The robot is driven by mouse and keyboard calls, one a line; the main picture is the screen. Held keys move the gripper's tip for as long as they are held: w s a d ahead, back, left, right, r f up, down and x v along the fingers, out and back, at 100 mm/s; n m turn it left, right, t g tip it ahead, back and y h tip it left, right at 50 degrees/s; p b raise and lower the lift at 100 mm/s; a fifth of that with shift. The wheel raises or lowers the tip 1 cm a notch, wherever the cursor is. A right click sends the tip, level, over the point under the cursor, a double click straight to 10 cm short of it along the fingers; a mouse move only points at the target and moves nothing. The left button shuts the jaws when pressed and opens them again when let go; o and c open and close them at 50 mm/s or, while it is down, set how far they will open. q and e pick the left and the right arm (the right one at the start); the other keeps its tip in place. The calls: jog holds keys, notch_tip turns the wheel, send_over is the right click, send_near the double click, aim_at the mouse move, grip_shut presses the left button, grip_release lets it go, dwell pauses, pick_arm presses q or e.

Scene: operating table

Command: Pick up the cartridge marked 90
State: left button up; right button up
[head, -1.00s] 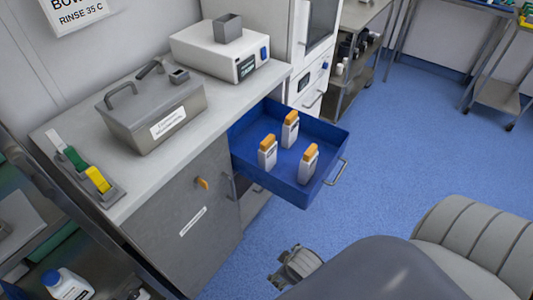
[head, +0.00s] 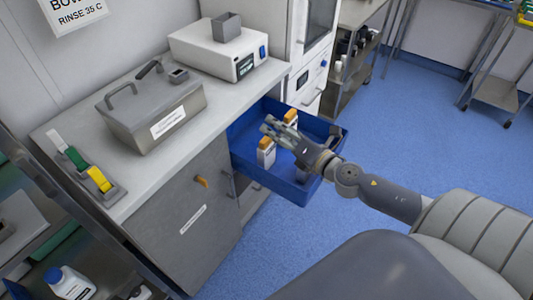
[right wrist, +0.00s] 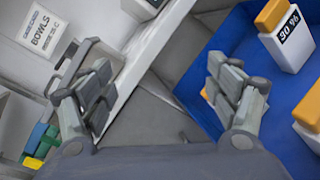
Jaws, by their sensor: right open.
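Three white cartridges with orange caps stand in the open blue drawer (head: 243,150). In the head view the left cartridge (head: 266,157) shows beside my right gripper, and the back one (head: 291,117) is partly covered. The third, nearer the drawer front, is hidden behind my arm. My right gripper (head: 276,128) is open and empty above the drawer. In the right wrist view its fingers (right wrist: 153,55) are apart, with one cartridge (right wrist: 289,45) to their upper right; its label looks like 30 %, the first digit unclear. Another cartridge (right wrist: 309,112) is cut by the right edge. My left gripper is not in view.
The counter (head: 218,100) left of the drawer holds a grey lidded box (head: 150,115), a white device (head: 215,48) and a rack with coloured pieces (head: 95,178). A grey padded seat (head: 480,240) is at the lower right. Blue floor is free beyond the drawer.

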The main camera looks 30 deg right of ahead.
aim_at(269, 139)
jog(key=w+d+f+n+g+y, duration=0.1)
jog(key=f+n+g, duration=0.1)
jog(key=n, duration=0.2)
jog(key=w+f+n+g+y, duration=0.1)
jog(key=w+f+n, duration=0.1)
jog(key=f+n, duration=0.1)
jog(key=w+d+f+n+g, duration=0.1)
jog(key=f+n+g, duration=0.1)
jog(key=n, duration=0.3)
jog(key=shift+w+d+f+n+g+y, duration=0.25)
jog(key=shift+d+f+n+g+y, duration=0.05)
jog(key=shift+f+y, duration=0.1)
jog(key=shift+f+x, duration=0.15)
jog(key=shift+x, duration=1.2)
jog(key=shift+f+x, duration=0.2)
jog(key=shift+x, duration=1.2)
jog(key=shift+s+d, duration=0.1)
jog(key=shift+s, duration=0.15)
jog(key=shift+c, duration=0.6)
jog(key=c, duration=1.5)
jog(key=shift+o, duration=0.2)
jog(key=shift+r, duration=0.1)
